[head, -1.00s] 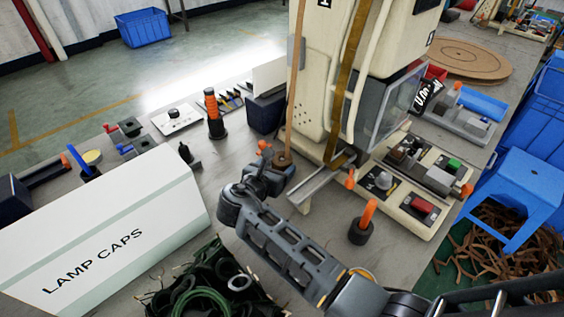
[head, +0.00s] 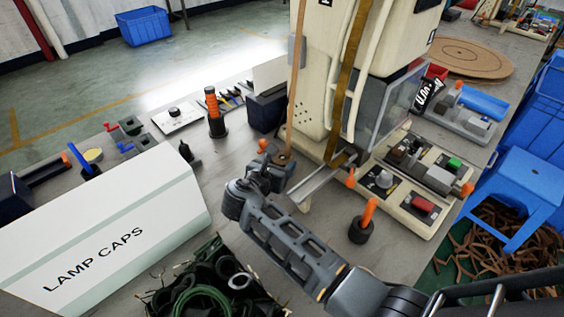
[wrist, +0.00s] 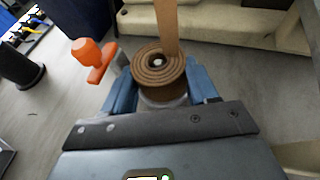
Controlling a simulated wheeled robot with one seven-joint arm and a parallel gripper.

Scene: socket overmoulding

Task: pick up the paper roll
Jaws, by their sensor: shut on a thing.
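The paper roll (wrist: 159,68) is a brown coil with a dark centre. A brown strip runs up from it. In the wrist view it sits between the two blue fingers of my gripper (wrist: 161,88), which are shut on it. In the head view the roll (head: 283,159) shows small beside the cream machine, with my gripper (head: 273,172) at its near side. The fingers hide part of the roll's lower side, and I cannot tell whether it touches the bench.
An orange-topped part (wrist: 92,60) stands just left of the roll. The cream machine (head: 317,120) and its metal chute (head: 318,184) are close on the right. A lamp caps box (head: 105,230) and a bin of green and black coils (head: 210,290) lie nearer.

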